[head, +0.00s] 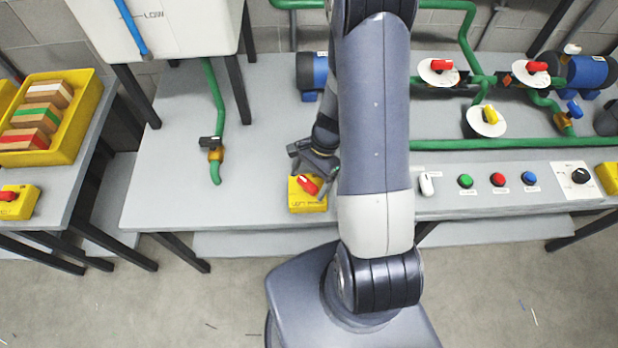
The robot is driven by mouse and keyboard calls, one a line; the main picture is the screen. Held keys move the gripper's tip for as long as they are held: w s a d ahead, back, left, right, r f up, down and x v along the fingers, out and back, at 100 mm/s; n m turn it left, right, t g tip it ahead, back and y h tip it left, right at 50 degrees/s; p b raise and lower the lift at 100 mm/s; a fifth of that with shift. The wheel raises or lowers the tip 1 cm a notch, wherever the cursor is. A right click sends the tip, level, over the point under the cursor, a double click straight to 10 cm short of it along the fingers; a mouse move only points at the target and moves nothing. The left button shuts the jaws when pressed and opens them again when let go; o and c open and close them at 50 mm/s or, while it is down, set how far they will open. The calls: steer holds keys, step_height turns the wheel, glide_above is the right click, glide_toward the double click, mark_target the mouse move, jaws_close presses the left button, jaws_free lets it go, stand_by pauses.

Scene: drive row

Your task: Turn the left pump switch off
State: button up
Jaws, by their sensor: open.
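The left pump switch is a yellow box (308,207) with a red rotary knob (307,185) on its top, near the front edge of the grey table. Its front label is small and seems to read "LEFT PUMP". The knob's handle lies diagonally. My gripper (308,170) is open, just behind and above the knob, with its fingers close to it. I cannot tell if the fingers touch the knob. My arm hides the area to the right of the box.
A similar yellow box with a red knob (8,194) sits on the left table. A green pipe with an orange valve (216,155) stands left of my gripper. A panel with green, red and blue buttons (498,180) is to the right.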

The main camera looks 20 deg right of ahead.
steer(key=c, duration=1)
steer(key=shift+n, duration=0.4)
steer(key=n+b, duration=0.1)
steer(key=n, duration=0.1)
steer(key=n+g+h+b, duration=0.1)
steer(key=n, duration=0.1)
steer(key=shift+w+a+g, duration=0.15)
steer(key=shift+g, duration=0.15)
steer(key=n+h, duration=0.1)
steer(key=n, duration=0.1)
steer(key=n+b, duration=0.1)
steer(key=n, duration=0.1)
steer(key=shift+n+g+h, duration=0.3)
steer(key=shift+g+h, duration=0.1)
steer(key=o, duration=1)
